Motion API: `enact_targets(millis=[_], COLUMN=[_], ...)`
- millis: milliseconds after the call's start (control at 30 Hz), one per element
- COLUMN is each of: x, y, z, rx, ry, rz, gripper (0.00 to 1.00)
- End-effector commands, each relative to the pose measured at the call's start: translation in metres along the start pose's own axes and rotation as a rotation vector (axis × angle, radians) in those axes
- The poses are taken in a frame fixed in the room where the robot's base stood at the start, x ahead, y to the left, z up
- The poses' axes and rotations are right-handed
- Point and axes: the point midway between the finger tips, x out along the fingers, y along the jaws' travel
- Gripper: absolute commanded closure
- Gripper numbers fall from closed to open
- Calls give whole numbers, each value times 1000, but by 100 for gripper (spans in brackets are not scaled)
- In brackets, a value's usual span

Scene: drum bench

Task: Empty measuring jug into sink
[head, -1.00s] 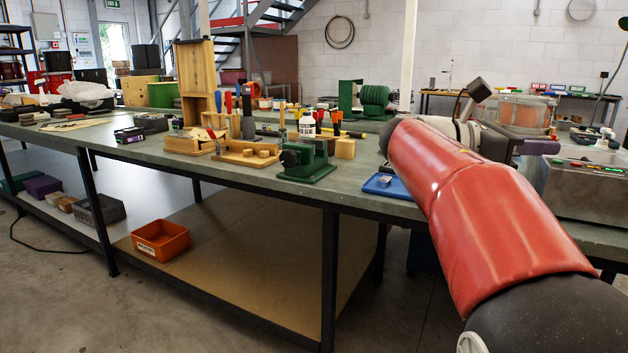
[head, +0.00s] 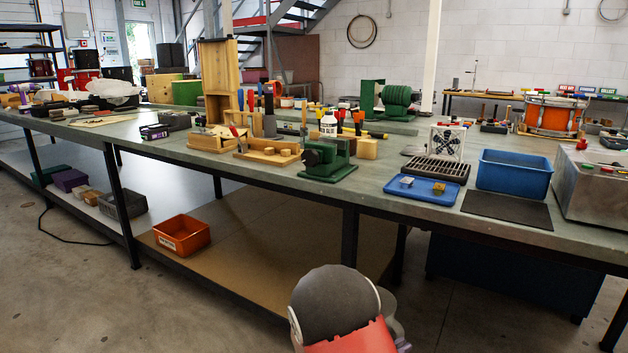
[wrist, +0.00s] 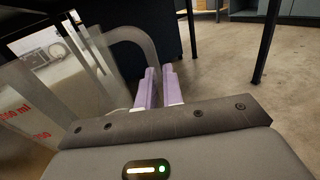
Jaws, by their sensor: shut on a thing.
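The measuring jug (wrist: 35,100) is clear, with red volume marks, and fills the left of the wrist view. Its handle (wrist: 133,38) arches to the purple fingers of my gripper (wrist: 158,86), which are shut on it. What the jug holds I cannot tell. No plain sink is in view. A blue open tub (head: 514,176) on the right of the bench is the most basin-like thing; its inside looks empty where it shows.
The long grey bench (head: 420,207) crosses the head view. A green vise (head: 327,158) is further left. Bench legs stand close by.

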Motion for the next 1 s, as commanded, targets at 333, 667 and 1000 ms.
enact_targets(millis=[333, 667, 1000], x=[-20, -20, -21], y=[25, 26, 27], z=[-84, -87, -86], rx=[0, 5, 4], ry=[2, 3, 1], rz=[120, 124, 125], gripper=[100, 100, 100])
